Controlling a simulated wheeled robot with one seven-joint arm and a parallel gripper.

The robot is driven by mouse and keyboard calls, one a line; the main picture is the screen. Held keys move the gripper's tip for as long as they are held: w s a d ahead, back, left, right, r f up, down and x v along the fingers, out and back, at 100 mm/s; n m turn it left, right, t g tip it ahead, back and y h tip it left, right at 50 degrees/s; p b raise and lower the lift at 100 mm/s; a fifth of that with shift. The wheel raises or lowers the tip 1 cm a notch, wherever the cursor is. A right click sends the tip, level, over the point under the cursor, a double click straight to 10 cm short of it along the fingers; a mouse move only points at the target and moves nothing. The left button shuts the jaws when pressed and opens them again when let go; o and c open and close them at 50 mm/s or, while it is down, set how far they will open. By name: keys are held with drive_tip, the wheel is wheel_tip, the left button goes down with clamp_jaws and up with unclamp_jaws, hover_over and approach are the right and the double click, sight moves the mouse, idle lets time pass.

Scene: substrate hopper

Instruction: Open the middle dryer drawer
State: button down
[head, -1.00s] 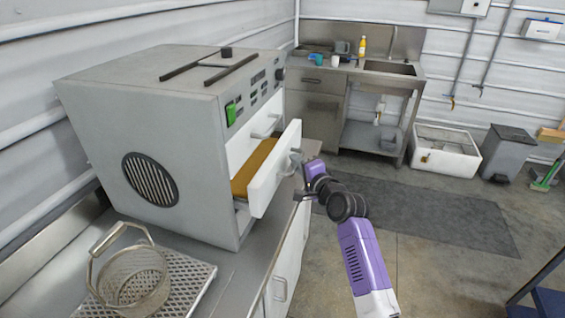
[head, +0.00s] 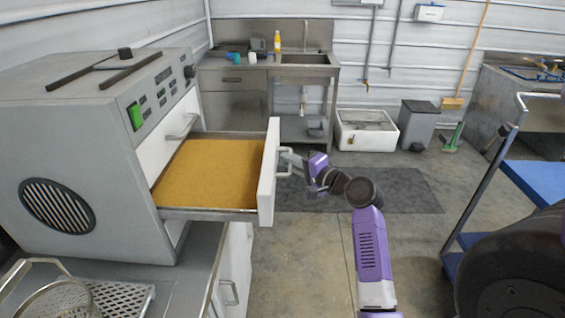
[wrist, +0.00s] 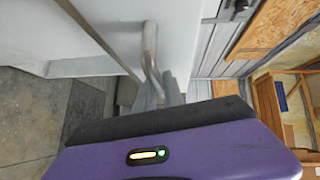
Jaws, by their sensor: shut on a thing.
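The grey dryer (head: 80,150) stands on the counter at the left in the head view. One of its drawers (head: 268,180) is pulled far out, and its tray of golden-brown granular material (head: 212,172) shows. Another white drawer front with a handle (head: 180,127) is closed above it; what lies below is mostly hidden. My gripper (head: 290,163) is shut on the handle of the open drawer, at the outer face of its front. In the wrist view the metal handle (wrist: 150,55) runs down to my gripper, whose fingertips are mostly hidden by its purple body.
A wire basket (head: 60,298) and a perforated tray (head: 125,298) are on the counter at the front left. A sink bench (head: 235,85) stands at the back. A blue-shelved cart (head: 535,180) is at the right. Floor between is mostly clear.

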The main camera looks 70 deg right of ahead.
drive_tip(key=shift+f, duration=0.1)
drive_tip(key=c, duration=1.5)
unclamp_jaws()
drive_tip(key=shift+o, duration=0.2)
drive_tip(key=b+v, duration=0.1)
drive_tip(key=v, duration=0.6)
drive_tip(key=shift+s+a, duration=0.15)
drive_tip(key=shift+s, duration=0.2)
